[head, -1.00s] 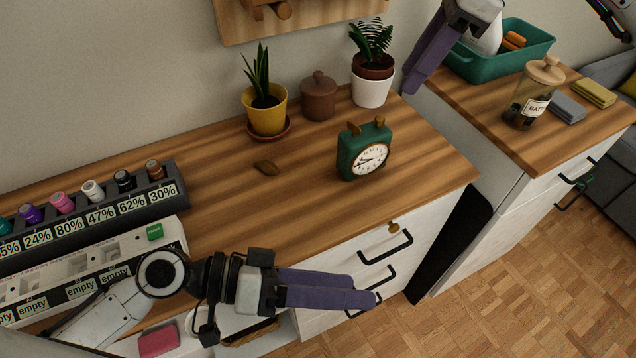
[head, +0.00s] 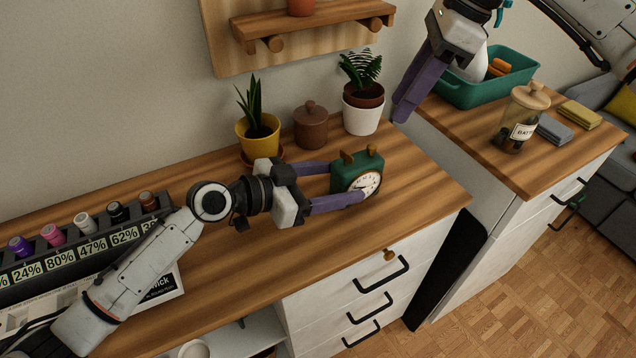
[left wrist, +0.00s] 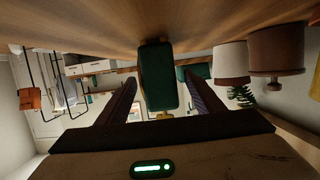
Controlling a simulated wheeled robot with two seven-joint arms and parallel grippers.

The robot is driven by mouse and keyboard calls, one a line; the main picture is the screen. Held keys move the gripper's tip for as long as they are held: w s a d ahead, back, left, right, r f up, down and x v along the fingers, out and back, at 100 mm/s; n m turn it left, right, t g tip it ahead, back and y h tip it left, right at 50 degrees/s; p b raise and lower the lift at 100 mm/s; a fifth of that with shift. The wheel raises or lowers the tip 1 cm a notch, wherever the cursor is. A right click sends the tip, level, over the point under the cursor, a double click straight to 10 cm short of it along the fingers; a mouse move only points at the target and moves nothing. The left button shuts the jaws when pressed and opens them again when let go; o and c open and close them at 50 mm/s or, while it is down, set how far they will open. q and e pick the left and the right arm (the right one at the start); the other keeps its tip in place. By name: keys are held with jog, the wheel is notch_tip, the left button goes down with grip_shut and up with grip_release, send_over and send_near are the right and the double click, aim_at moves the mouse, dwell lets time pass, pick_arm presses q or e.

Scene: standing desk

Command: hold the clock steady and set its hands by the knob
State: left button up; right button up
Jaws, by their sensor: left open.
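The green alarm clock (head: 345,184) stands upright on the wooden desk, its white dial (head: 367,186) facing front right. Two brown pieces sit on its top. My left gripper (head: 345,182) is open at the clock's left side, with one purple finger toward its back and one along its front. In the left wrist view the clock's green side (left wrist: 158,78) lies between the two fingers (left wrist: 160,100), with gaps on both sides. The knob cannot be made out. My right gripper (head: 408,100) is raised above the desk's back right; its finger opening cannot be judged.
Behind the clock stand a brown lidded jar (head: 311,128), a yellow plant pot (head: 258,138) and a white plant pot (head: 361,118). A rack of coloured capsules (head: 100,240) is at the left. The desk right of the clock is clear. A labelled jar (head: 518,122) stands on the right counter.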

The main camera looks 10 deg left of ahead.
pick_arm(q)
jog(key=shift+x, duration=2.4)
